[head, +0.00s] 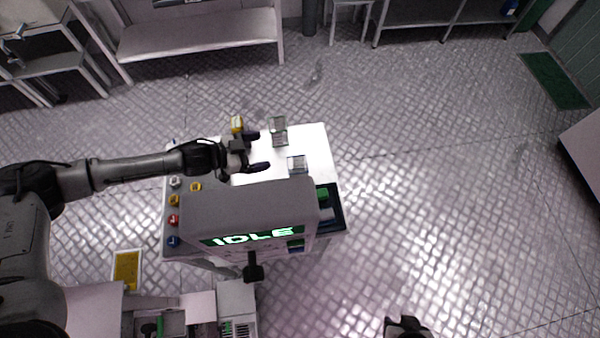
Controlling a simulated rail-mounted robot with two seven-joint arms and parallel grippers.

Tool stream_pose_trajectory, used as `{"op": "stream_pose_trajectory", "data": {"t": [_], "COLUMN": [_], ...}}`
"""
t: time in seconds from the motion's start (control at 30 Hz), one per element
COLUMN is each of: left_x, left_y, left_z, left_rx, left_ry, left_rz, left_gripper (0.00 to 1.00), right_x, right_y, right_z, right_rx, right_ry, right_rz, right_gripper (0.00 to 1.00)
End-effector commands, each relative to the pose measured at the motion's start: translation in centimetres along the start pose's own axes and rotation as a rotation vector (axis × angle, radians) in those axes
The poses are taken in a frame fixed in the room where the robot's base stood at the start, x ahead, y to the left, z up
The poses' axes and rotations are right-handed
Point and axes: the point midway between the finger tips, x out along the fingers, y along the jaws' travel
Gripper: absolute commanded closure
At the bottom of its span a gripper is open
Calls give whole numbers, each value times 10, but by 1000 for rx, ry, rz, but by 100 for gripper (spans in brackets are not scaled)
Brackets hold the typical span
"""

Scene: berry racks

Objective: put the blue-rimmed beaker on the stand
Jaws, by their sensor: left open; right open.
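My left gripper (262,151) is open and empty over the white-topped table (315,143), its fingers pointing right. A small blue-topped piece (173,242) sits at the table's left edge, lowest in a column of coloured pieces; I cannot tell for sure that it is the blue-rimmed beaker. A grey, clear-looking block (278,125) stands just beyond the fingers, and another (297,164) lies right of them; I cannot tell which thing is the stand. My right gripper (407,327) is at the bottom edge, partly cut off, away from the table.
A grey housing with a green IDLE display (250,236) hides the table's near part. A red piece (173,219) and yellow ones are in the left column. The floor to the right is clear.

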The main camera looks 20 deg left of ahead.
Motion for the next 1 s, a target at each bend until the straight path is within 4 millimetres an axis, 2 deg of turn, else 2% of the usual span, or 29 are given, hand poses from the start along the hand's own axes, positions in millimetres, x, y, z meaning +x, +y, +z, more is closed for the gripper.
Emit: {"op": "stream_pose_trajectory", "data": {"t": [0.03,0.2,0.37,0.8,1.0], "left_x": [-10,-30,-34,31,45], "left_y": [2,14,20,34,36], "left_z": [4,18,25,25,24], "left_rx": [1,-9,-16,-18,-17], "left_ry": [6,19,20,20,20], "left_rz": [38,146,189,197,196], "left_gripper": [11,11,11,11,11], "right_x": [-6,-10,-11,-11,-10], "right_y": [0,-1,-2,-2,-1], "right_z": [-2,-3,-4,-4,-3], "right_rx": [1,5,7,7,3], "right_ry": [0,0,0,0,0], "right_rz": [-1,-4,-6,-6,-3], "right_gripper": [57,57,57,57,57]}}
